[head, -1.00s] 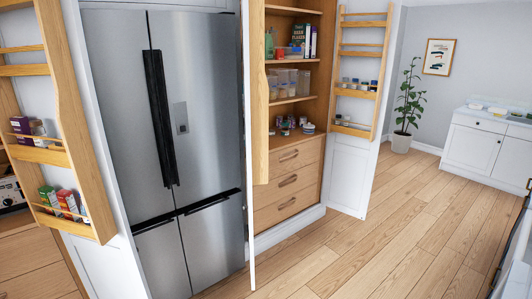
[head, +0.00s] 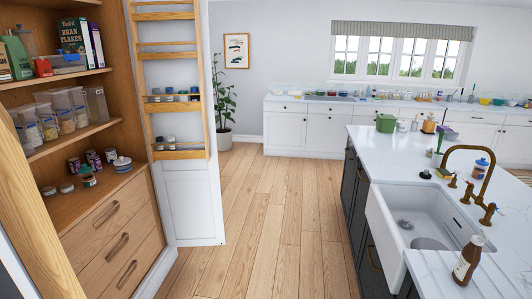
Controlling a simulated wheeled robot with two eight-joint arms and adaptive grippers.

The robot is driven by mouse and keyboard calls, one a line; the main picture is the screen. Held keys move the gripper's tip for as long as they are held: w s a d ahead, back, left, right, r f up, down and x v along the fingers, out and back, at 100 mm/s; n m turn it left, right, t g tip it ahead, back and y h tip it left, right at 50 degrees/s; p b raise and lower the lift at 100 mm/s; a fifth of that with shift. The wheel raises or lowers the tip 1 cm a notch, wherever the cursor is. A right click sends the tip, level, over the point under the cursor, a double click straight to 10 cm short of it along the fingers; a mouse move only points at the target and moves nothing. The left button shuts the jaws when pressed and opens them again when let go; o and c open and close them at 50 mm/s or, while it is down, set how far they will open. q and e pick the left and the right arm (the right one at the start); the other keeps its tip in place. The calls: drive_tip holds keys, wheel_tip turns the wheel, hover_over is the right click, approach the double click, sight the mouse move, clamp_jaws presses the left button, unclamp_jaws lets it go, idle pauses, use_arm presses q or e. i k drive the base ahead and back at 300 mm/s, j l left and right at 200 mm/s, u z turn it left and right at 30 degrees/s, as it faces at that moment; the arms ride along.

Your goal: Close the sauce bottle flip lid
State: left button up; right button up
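A brown sauce bottle (head: 467,262) with a pale label stands upright on the white marble counter at the lower right of the head view, to the right of the sink. Its top is whitish. It is too small to tell whether the flip lid is open or shut. Neither of my grippers is in view.
The island counter (head: 385,150) holds a white sink (head: 385,215) and a brass tap (head: 480,165). An open larder with shelves (head: 75,130) and drawers (head: 110,235) stands on the left, its rack door (head: 190,205) swung open. The wooden floor (head: 265,215) between is clear.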

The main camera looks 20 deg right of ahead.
sight(484, 234)
drive_tip(key=i+z, duration=0.45)
drive_tip(key=i+j+z, duration=0.15)
drive_tip(key=i+z, duration=0.35)
drive_tip(key=i+j+z, duration=0.45)
drive_tip(key=i+l, duration=0.05)
drive_tip(key=l, duration=0.05)
